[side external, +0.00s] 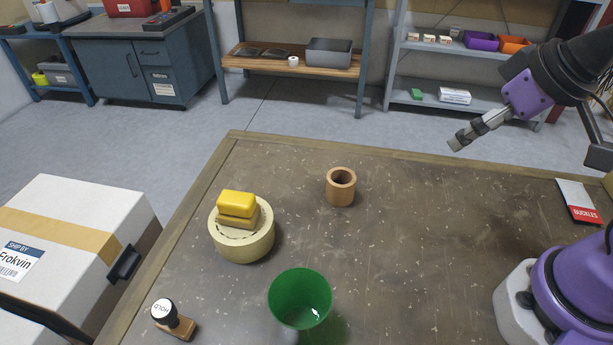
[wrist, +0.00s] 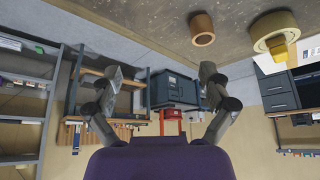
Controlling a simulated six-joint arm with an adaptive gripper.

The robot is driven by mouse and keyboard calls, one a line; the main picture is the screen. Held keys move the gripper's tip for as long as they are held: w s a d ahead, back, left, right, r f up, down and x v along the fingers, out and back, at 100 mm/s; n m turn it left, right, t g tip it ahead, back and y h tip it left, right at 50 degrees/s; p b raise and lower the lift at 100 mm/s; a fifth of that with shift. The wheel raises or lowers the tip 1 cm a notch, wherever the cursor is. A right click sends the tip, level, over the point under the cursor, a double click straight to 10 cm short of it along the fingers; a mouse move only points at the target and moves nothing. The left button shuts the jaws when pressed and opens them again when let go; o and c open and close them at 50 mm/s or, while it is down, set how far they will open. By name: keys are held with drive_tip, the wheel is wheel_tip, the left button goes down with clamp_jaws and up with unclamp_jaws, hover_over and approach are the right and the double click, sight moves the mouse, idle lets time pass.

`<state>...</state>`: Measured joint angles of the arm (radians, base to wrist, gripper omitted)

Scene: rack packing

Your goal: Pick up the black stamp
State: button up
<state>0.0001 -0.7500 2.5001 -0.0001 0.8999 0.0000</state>
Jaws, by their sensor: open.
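In the side external view a stamp (side external: 174,320) stands near the front left corner of the table. It has a black-rimmed round top with a white label reading HOLD, and a brown block base. My gripper (side external: 455,142) is raised at the upper right, far from the stamp and empty. In the wrist view my gripper (wrist: 160,75) shows two widely parted fingers with nothing between them. The stamp is not in the wrist view.
On the table (side external: 400,270) stand a green cup (side external: 300,298), a brown wooden ring-shaped cup (side external: 341,187) and a round cream holder (side external: 243,245) bearing a yellow block (side external: 237,204). A BUCKLES card (side external: 578,201) lies at the right. A white box (side external: 75,230) stands left of the table.

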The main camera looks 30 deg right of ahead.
drive_tip(key=c, duration=0.4)
drive_tip(key=shift+o, duration=0.2)
